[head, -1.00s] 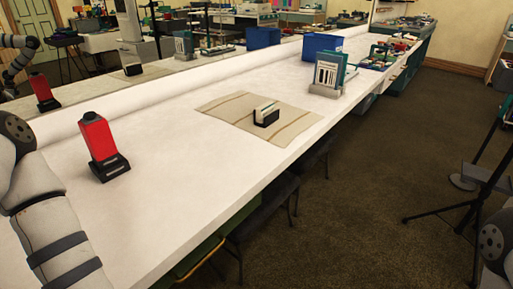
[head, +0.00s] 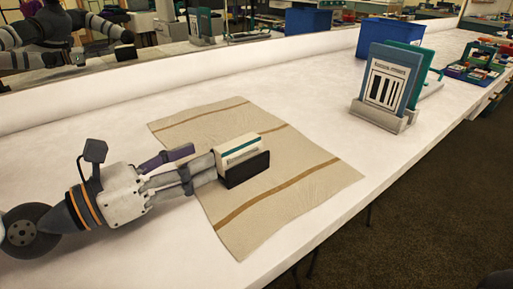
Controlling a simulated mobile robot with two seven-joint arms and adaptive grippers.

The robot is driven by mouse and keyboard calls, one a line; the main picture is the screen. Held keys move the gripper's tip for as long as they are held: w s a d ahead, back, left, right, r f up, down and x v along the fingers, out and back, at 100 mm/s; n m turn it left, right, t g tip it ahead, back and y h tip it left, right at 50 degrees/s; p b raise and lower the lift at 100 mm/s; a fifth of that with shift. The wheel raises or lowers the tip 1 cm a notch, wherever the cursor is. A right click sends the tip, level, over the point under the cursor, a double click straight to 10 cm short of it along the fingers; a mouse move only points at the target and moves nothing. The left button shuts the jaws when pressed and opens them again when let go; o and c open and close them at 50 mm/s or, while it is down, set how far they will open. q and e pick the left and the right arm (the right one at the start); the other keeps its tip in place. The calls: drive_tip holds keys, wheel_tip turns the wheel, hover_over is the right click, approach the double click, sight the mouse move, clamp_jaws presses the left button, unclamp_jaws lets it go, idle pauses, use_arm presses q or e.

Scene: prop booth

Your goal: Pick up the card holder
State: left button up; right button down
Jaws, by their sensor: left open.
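The card holder (head: 246,170) is a small black stand with pale cards (head: 236,150) in it. It sits upright on a beige striped cloth (head: 285,195) on the white table. My left gripper (head: 203,160) reaches in from the left at the holder's left end, low over the cloth. Its fingers are apart, one toward the far side and one by the near left end of the holder. I cannot tell whether a finger touches it. My right gripper is not in view.
A grey stand with blue and green folders (head: 388,85) stands to the right on the table (head: 330,110). A blue bin (head: 386,37) and trays of small items (head: 475,68) are farther back. A mirror runs along the back. The table's front edge drops to the floor at right.

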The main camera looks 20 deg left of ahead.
sight(255, 134)
use_arm(q)
drive_tip(key=p+x, duration=0.1)
drive_tip(key=x, duration=1)
drive_tip(key=shift+w+d+p, duration=0.1)
drive_tip(key=shift+d+p, duration=0.25)
clamp_jaws()
